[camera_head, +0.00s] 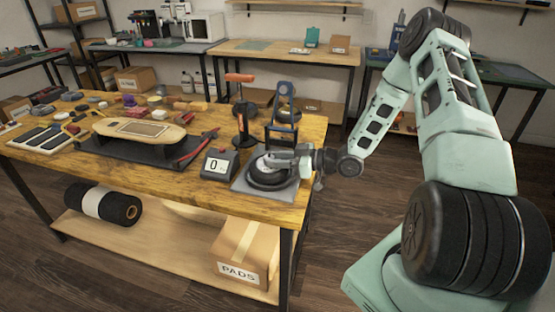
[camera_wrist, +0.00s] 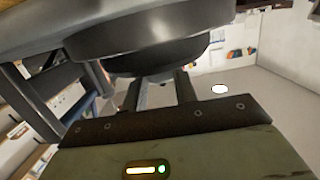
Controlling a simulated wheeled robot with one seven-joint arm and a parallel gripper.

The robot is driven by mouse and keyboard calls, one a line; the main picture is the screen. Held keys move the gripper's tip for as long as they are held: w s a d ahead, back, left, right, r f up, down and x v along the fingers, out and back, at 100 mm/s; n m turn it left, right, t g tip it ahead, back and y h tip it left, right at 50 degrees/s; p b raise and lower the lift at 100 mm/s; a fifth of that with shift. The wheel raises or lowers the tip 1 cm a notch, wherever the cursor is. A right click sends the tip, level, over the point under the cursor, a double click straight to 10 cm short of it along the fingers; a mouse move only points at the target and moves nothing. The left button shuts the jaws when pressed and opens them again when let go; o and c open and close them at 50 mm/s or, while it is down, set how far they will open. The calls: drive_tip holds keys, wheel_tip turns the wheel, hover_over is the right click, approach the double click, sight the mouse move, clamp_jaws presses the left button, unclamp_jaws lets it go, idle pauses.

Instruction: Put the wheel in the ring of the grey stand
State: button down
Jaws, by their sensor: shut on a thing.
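The grey stand (camera_head: 284,193) is a flat plate at the table's right front corner, with a black ring (camera_head: 268,183) on top. My gripper (camera_head: 281,160) comes in from the right, low over this stand. It is shut on the wheel (camera_head: 264,164), a dark round thing with a greyer middle, at or just above the ring. In the wrist view, dark round shapes (camera_wrist: 140,40) fill the top, close against the fingers (camera_wrist: 160,92). Wheel and ring overlap there, and I cannot tell whether the wheel touches the ring or sits inside it.
A display box (camera_head: 217,166) reading 0 stands left of the stand. Behind are a blue upright holder (camera_head: 285,108) and an orange-handled tool (camera_head: 240,105).

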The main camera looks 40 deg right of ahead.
drive_tip(key=c, duration=1.1)
unclamp_jaws()
drive_tip(key=shift+f, duration=0.1)
